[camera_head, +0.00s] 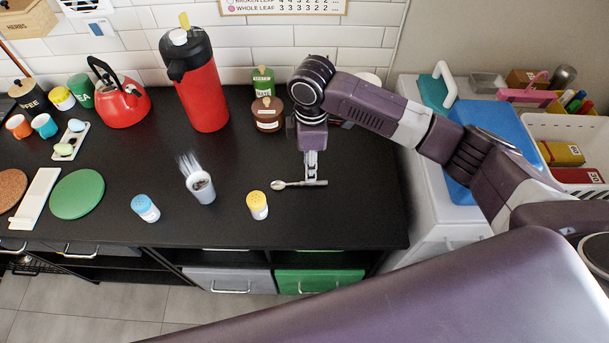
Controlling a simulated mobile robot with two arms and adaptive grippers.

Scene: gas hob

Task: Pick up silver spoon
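The silver spoon (279,185) lies on the black counter, its bowl to the left and its handle pointing right. My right gripper (311,178) comes down from above with its fingertips at the spoon's handle. The fingers look narrow, and they hide part of the handle. I cannot tell whether they are closed on it. My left gripper is not in view.
A yellow-topped shaker (257,205) stands just left of and in front of the spoon. A cup with white bristles (201,187) and a blue-topped shaker (146,208) are farther left. A brown jar (267,114) and red flask (202,92) stand behind. The counter right of the spoon is clear.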

